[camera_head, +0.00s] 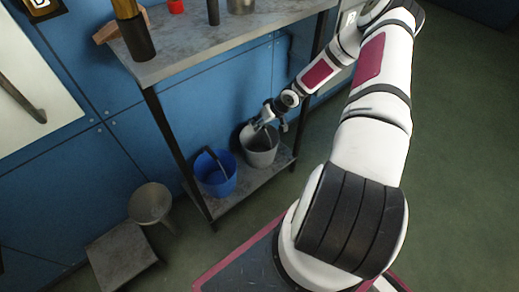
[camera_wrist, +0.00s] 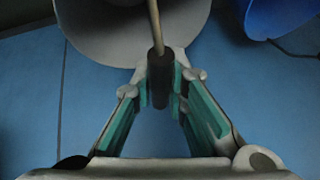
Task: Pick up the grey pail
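The grey pail (camera_head: 261,157) stands on the low shelf under the bench, right of the blue pail (camera_head: 216,178). My gripper (camera_head: 262,122) is at the grey pail's top, partly hiding its rim. In the wrist view, the two teal-padded fingers of my gripper (camera_wrist: 160,82) close from both sides on a dark cylindrical grip (camera_wrist: 159,80). The grip sits on a thin rod-like handle that runs up over the grey pail (camera_wrist: 100,35). The blue pail shows at the upper right of the wrist view (camera_wrist: 285,14).
The low shelf (camera_head: 233,203) has a dark leg (camera_head: 178,150) at its left front. The bench top (camera_head: 200,48) overhead carries a bottle and other items. Green floor is open at right.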

